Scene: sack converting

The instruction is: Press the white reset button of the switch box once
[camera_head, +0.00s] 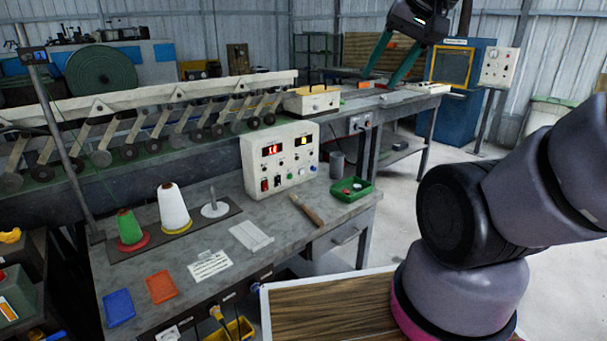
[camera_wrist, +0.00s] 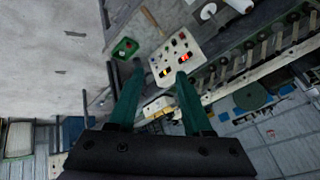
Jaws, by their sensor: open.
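My gripper (camera_head: 381,77) hangs at the top of the head view, its teal fingers spread and empty. It also shows in the wrist view (camera_wrist: 160,72), clear of any surface. A white control box (camera_head: 280,157) with red and yellow displays, knobs and small buttons stands on the bench; it shows upside down in the wrist view (camera_wrist: 175,54), beyond the fingertips. A pale box with several buttons (camera_head: 499,67) is on a post at the right back. I cannot tell which of them is the switch box. The white reset button is too small to identify surely.
A long rail with rollers (camera_head: 150,103) runs behind. Open floor lies right of the bench.

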